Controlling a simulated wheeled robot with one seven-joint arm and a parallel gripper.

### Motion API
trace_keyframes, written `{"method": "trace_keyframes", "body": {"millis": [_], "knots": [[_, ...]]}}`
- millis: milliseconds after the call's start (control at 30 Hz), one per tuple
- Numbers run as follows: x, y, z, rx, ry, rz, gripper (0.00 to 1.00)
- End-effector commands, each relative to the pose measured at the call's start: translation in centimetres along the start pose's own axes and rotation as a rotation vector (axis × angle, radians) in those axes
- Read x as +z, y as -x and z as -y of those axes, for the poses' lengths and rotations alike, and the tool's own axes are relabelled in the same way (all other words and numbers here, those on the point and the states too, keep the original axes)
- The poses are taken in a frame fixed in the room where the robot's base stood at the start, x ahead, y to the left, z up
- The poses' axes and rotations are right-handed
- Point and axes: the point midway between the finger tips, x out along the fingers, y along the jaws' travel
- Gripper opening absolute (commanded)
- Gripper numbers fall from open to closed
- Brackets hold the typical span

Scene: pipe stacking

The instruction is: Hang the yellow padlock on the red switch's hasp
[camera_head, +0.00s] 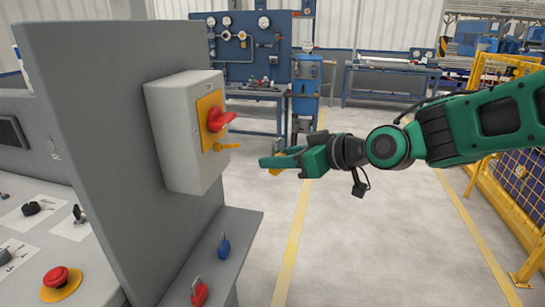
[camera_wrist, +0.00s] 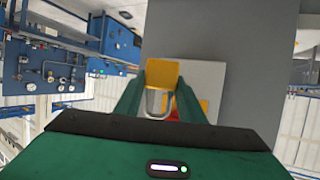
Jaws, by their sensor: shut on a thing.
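The red switch (camera_head: 218,116) sits on a yellow plate on a grey box (camera_head: 180,130) fixed to a grey panel. Its yellow hasp (camera_head: 227,147) sticks out below the red handle. My gripper (camera_head: 268,163) is shut on the yellow padlock (camera_head: 276,171), to the right of the box and apart from the hasp. In the wrist view the yellow padlock (camera_wrist: 162,74) is between the green fingers, its metal shackle (camera_wrist: 156,103) showing. The red and yellow of the switch are mostly hidden behind it there.
A blue padlock (camera_head: 223,246) and a red padlock (camera_head: 199,292) are on the grey ledge (camera_head: 240,222) below the box. A console with a red button (camera_head: 56,277) is at lower left. A yellow mesh fence (camera_head: 490,175) stands at right. The floor between is clear.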

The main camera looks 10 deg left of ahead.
Motion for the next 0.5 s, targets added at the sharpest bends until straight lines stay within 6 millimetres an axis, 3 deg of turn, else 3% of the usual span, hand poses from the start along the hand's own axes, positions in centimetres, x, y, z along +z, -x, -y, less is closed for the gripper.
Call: {"method": "trace_keyframes", "body": {"millis": [200,500], "knots": [[-0.5,-1.1,1.8,-0.027,0.012,0.0,0.12],[-0.7,-1.7,2.5,-0.037,0.015,0.001,0.12]]}}
